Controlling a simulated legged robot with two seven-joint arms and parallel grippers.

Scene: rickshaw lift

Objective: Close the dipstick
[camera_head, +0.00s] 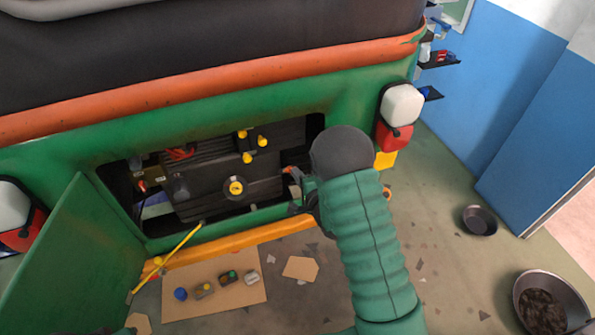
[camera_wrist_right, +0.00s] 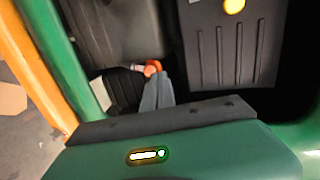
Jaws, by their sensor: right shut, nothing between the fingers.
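The dipstick's red-orange handle (camera_wrist_right: 152,68) shows in the right wrist view, inside the engine bay at the tips of my right gripper. In the head view a small red-orange part (camera_head: 289,171) shows at the bay's right side, beside my right gripper (camera_head: 298,190). In the wrist view the gripper's grey fingers (camera_wrist_right: 157,80) are together, right at the handle, with nothing held between them. I cannot tell whether they touch it. The rest of the dipstick is hidden.
The green rickshaw body (camera_head: 340,95) frames the open engine bay, with a yellow-capped black engine (camera_head: 215,160) inside. The open green flap (camera_head: 80,260) hangs at the left, near a yellow rod (camera_head: 180,245). Cardboard (camera_head: 235,300) with small parts and bowls (camera_head: 480,220) lie on the floor.

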